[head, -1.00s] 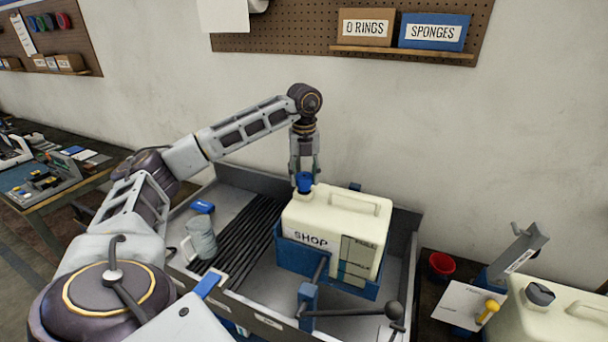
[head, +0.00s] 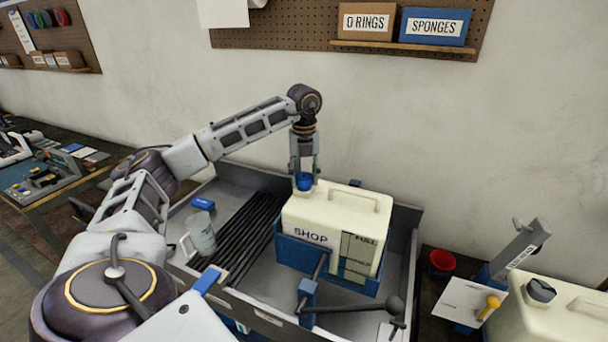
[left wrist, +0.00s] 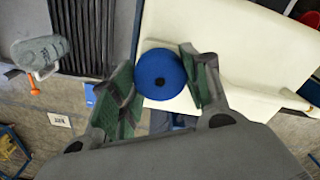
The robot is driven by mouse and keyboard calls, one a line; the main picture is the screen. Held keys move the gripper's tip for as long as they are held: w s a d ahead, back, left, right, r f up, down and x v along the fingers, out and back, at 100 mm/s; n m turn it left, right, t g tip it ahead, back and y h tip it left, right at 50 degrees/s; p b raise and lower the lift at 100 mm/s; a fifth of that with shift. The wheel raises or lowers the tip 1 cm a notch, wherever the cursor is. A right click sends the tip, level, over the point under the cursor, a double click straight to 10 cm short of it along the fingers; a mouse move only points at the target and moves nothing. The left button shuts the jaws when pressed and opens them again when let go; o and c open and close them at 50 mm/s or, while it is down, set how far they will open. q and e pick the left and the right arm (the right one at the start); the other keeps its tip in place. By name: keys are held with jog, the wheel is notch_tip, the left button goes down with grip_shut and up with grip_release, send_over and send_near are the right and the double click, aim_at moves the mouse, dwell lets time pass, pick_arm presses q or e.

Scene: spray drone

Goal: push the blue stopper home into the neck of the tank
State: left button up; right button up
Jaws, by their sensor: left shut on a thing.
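The cream tank (head: 325,222), marked SHOP, stands upright in a blue cradle (head: 298,255) inside the grey tray. The blue stopper (head: 304,182) is at the neck on the tank's left top corner. It shows in the left wrist view as a round blue disc (left wrist: 161,75) with a dark centre. My left gripper (head: 304,170) points straight down from above and is shut on the stopper, with a finger on each side. The neck under the stopper is mostly hidden, so I cannot tell how deep the stopper sits. My right gripper is not in view.
The grey tray's front wall (head: 255,312) and a clamp lever with a dark knob (head: 393,308) stand in front of the tank. A second tank (head: 560,315) is at right.

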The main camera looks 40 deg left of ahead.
aim_at(304, 176)
pick_arm(q)
jog(key=shift+f+b, duration=0.3)
jog(key=shift+f, duration=0.35)
jog(key=o, duration=1.4)
jog(key=shift+o, duration=0.2)
jog(key=shift+r, duration=0.1)
notch_tip(304, 176, up, 12)
jog(key=shift+f, duration=0.2)
dwell(0.3)
jog(key=shift+r, duration=0.1)
dwell(1.5)
